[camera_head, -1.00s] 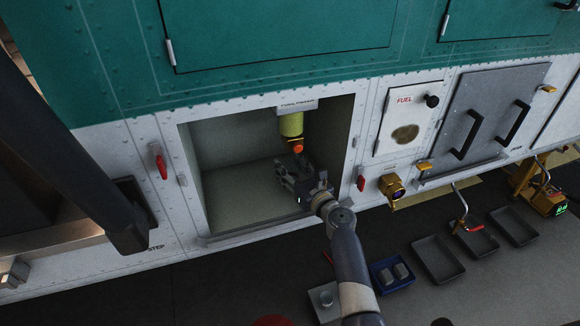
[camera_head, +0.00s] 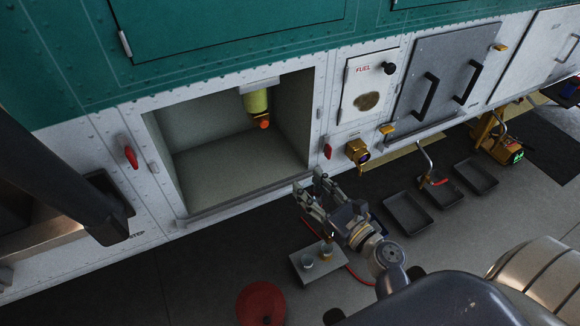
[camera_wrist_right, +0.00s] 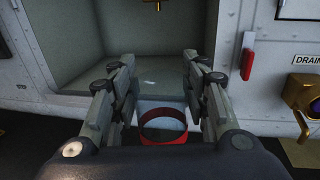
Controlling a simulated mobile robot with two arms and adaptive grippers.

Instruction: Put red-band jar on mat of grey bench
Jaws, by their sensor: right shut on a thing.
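My right gripper (camera_head: 312,193) is in front of the open bay's lower right corner. In the right wrist view its two fingers (camera_wrist_right: 160,100) stand on either side of a clear jar with a red band (camera_wrist_right: 162,140), and they are shut on it. The jar looks see-through, and in the head view I cannot make it out between the fingers. I cannot pick out a grey bench with a mat in these frames. My left gripper is not in view.
The open bay (camera_head: 235,180) holds a yellow-green cylinder (camera_head: 256,103) with an orange tip. A small grey box (camera_head: 302,274) bearing two small cups, a round red thing (camera_head: 260,303) and dark trays (camera_head: 408,213) are on the floor. A brass fitting (camera_head: 357,151) juts from the wall.

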